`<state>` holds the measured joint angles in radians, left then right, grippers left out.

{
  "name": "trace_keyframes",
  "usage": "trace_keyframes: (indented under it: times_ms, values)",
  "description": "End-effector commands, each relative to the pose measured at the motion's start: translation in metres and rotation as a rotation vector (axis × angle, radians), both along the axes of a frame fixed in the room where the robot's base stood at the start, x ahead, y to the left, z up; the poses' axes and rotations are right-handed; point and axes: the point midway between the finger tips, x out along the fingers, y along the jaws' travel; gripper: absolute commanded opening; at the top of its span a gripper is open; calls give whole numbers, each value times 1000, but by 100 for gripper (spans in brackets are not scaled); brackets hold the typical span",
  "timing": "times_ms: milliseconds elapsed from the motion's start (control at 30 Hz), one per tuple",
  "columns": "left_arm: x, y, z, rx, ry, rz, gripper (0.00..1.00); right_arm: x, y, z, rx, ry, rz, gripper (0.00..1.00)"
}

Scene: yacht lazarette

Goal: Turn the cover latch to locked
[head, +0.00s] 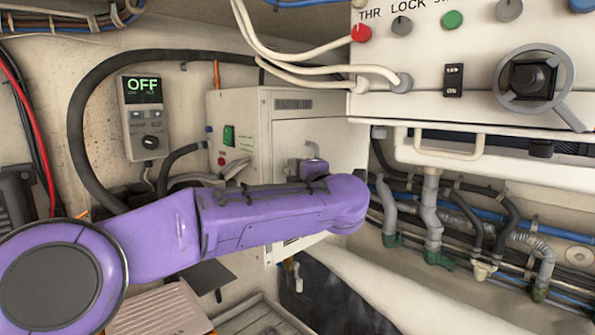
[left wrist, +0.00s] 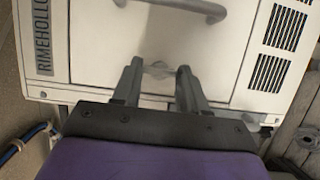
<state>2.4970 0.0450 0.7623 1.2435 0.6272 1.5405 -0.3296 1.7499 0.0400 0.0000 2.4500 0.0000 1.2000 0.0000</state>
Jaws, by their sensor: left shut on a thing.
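The cover latch (left wrist: 157,68) is a small pale knob at the edge of the cabinet's door, seen in the left wrist view between my fingers. My left gripper (left wrist: 160,74) has its two grey fingers shut on it, one on either side. The fingers hide part of the latch, and I cannot tell which setting it is at. In the head view my purple left arm crosses in front of the white cabinet (head: 292,128) and hides the latch. My right gripper is in neither view.
A grey bar handle (left wrist: 185,8) stands out from the door beyond the latch. A control panel (head: 425,88) overhangs at the right. A grey unit reading OFF (head: 144,118) hangs on the left wall. Pipes and hoses (head: 432,215) run at the right.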

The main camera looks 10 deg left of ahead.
Motion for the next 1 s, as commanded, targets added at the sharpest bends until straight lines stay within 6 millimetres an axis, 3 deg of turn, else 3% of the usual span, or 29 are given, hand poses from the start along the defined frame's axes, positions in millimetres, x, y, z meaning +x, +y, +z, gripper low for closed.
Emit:
trace_keyframes:
  times_ms: [333,367,400,433,767,1000]
  values:
    - [0,1,1,2,0,2,12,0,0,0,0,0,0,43]
    - [0,1,1,2,0,2,52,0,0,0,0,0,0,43]
    - [0,1,1,2,0,2,65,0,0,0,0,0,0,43]
    - [0,1,1,2,0,2,68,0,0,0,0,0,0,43]
    - [-4,-3,-2,2,-1,0,68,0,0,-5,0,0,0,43]
    - [-48,-32,-6,4,-4,-1,68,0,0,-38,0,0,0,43]
